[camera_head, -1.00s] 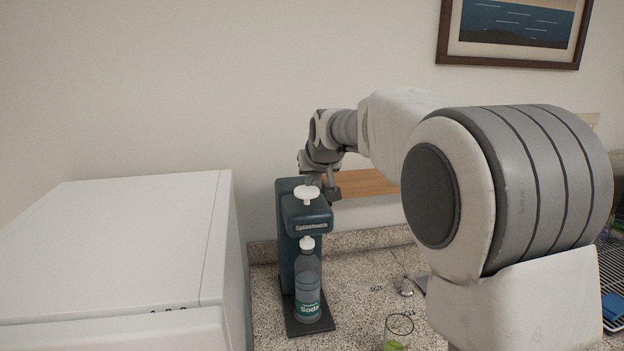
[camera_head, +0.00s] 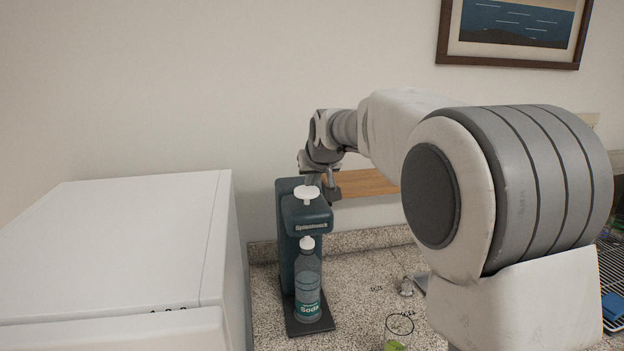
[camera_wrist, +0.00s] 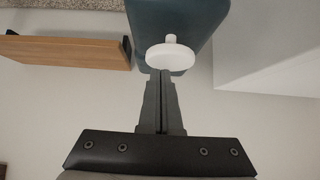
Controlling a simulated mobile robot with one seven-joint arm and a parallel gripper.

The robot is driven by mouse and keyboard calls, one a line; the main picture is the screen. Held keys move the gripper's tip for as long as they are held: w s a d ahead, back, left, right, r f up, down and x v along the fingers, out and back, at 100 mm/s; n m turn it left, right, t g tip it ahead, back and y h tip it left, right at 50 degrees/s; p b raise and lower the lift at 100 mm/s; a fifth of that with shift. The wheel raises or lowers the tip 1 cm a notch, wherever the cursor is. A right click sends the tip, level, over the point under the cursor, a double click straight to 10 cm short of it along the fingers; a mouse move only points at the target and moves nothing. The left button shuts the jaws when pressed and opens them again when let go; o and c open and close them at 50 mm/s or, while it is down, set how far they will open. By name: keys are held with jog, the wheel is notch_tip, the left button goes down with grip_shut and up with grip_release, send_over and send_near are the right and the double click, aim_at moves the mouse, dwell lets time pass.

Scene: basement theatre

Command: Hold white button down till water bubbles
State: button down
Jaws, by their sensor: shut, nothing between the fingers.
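A dark teal soda maker (camera_head: 287,240) stands upright on the speckled counter, with a white button (camera_head: 306,192) on top. A clear bottle (camera_head: 307,285) labelled "Soda" sits under its head. The water in the bottle shows no clear bubbles.
A white appliance (camera_head: 120,240) stands close to the left. A wooden shelf (camera_head: 365,183) is on the wall behind; it also shows in the wrist view (camera_wrist: 70,52). A glass (camera_head: 397,332) with something green is at the front right of the soda maker.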

jog(key=shift+s+f+g, duration=0.15)
jog(key=shift+f, duration=0.45)
jog(key=shift+s+f+g, duration=0.1)
jog(key=shift+f+g, duration=0.05)
jog(key=shift+f, duration=0.45)
jog(key=r+p, duration=0.1)
jog(key=r, duration=0.2)
jog(key=r+p, duration=0.2)
jog(key=r, duration=0.2)
jog(key=shift+w, duration=0.2)
jog(key=b+v, duration=0.2)
jog(key=v, duration=0.7)
jog(key=shift+s, duration=0.4)
jog(key=s+d+f+g, duration=0.1)
jog(key=s+d+f, duration=0.2)
jog(key=s, duration=0.8)
jog(key=s+d+f+m+g+h, duration=0.1)
jog(key=s+d+f, duration=0.3)
jog(key=s+f, duration=0.4)
jog(key=s+d+f+m+g+h, duration=0.1)
jog(key=s+d+f, duration=0.3)
jog(key=s, duration=1)
notch_tip(320, 180, down, 2)
jog(key=shift+s+d+f, duration=0.1)
jog(key=shift+s+d, duration=0.1)
jog(key=shift+d, duration=0.05)
